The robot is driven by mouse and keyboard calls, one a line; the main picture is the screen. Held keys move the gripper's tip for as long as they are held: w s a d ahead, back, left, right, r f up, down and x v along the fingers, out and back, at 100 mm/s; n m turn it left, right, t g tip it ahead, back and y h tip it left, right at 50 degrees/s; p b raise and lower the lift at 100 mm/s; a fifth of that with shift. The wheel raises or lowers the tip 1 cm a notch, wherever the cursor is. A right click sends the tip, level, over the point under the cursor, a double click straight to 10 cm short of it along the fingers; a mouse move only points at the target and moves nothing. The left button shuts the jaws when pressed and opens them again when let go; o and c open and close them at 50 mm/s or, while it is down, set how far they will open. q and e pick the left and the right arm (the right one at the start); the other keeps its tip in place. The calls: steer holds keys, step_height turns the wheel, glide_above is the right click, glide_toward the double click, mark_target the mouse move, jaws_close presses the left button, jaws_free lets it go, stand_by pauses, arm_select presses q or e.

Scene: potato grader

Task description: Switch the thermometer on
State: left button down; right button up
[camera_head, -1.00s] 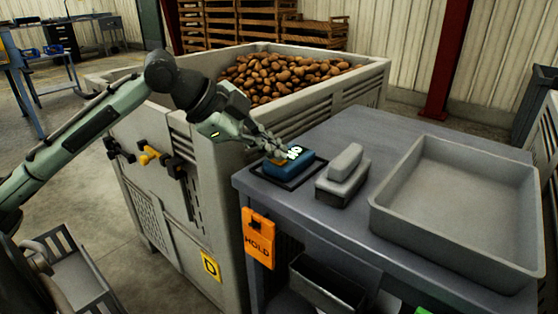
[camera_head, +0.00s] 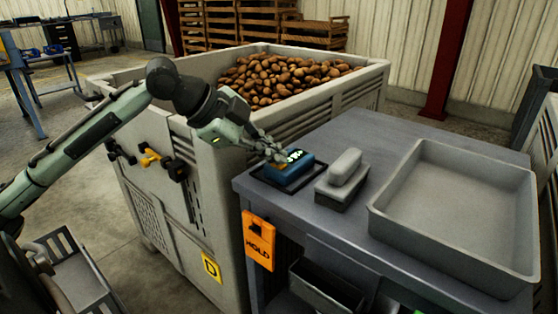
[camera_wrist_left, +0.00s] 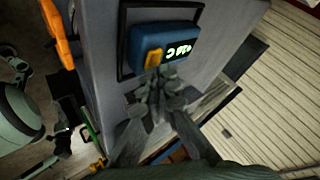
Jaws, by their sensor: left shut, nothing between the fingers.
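The thermometer (camera_head: 296,172) is a blue box on the near left corner of the grey table, inside a dark square frame. Its display shows bright pale characters, too small to read surely. In the left wrist view the thermometer (camera_wrist_left: 138,45) has an orange button (camera_wrist_left: 153,59) beside the lit display (camera_wrist_left: 178,51). My left gripper (camera_head: 279,156) is shut and empty, its tips at the button side of the thermometer. In the left wrist view the gripper tips (camera_wrist_left: 156,82) are just below the button; I cannot tell whether they touch. My right gripper is not in view.
A grey block-shaped item (camera_head: 342,180) stands right of the thermometer, and a large empty grey tray (camera_head: 405,232) lies farther right. A bin (camera_head: 352,85) of potatoes stands behind and left of the table. An orange HOLD tag (camera_head: 258,240) hangs at the table's front.

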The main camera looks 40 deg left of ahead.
mark_target(274, 170)
arm_select(q)
step_height(274, 170, up, 2)
steer(key=shift+r+p, duration=0.1)
steer(key=shift+p, duration=1.1)
step_height(274, 170, up, 2)
steer(key=shift+r+p, duration=0.1)
steer(key=shift+p, duration=0.35)
steer(key=shift+r, duration=0.8)
